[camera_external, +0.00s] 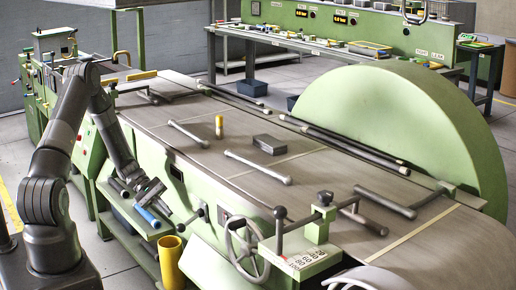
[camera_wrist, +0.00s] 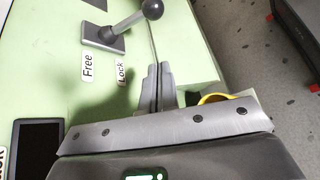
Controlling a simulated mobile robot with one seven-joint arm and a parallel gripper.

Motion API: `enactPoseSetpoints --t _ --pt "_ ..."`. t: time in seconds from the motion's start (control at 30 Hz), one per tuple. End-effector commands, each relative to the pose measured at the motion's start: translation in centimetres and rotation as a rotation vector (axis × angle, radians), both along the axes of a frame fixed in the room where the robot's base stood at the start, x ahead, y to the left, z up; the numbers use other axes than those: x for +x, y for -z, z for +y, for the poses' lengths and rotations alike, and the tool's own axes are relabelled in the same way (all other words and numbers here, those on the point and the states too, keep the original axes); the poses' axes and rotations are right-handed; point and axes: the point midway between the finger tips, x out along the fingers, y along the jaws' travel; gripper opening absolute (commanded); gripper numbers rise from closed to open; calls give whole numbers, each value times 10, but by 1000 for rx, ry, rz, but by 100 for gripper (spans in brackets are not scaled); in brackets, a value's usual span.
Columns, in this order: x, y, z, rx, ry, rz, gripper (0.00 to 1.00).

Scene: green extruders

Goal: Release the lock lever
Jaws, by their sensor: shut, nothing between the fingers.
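The lock lever (camera_wrist: 128,22) is a grey rod with a dark ball knob (camera_wrist: 151,9), on a grey base plate (camera_wrist: 103,37) on a green panel. The rod points right, towards the Lock label (camera_wrist: 121,71) side. The Free label (camera_wrist: 88,66) is to its left. In the external view, the lever (camera_external: 192,219) is on the machine's green side. My gripper (camera_wrist: 158,70) is shut and empty, with its fingertips below the knob in the wrist view and apart from it. In the external view, my gripper (camera_external: 167,211) is left of the lever.
A yellow tube (camera_external: 170,262) stands below the lever; its rim (camera_wrist: 213,98) shows beside my fingers. A blue-ended bar (camera_external: 147,217) lies on the side shelf. A handwheel (camera_external: 247,249) is to the right. A dark screen (camera_wrist: 37,148) is on the panel.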

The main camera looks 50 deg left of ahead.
Motion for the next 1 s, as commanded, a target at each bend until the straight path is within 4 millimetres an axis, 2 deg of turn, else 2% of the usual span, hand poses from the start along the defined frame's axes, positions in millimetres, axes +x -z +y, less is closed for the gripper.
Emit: enactPoseSetpoints --t 0.1,0.2,0.67,0.83,1.0 --pt "-1 13 5 -35 -35 3 0" --pt "-1 18 6 -49 -50 3 0" --pt "0 20 4 -54 -53 3 0" --pt "5 28 -13 -55 -52 5 0" --pt "15 43 -44 -56 -51 5 0"
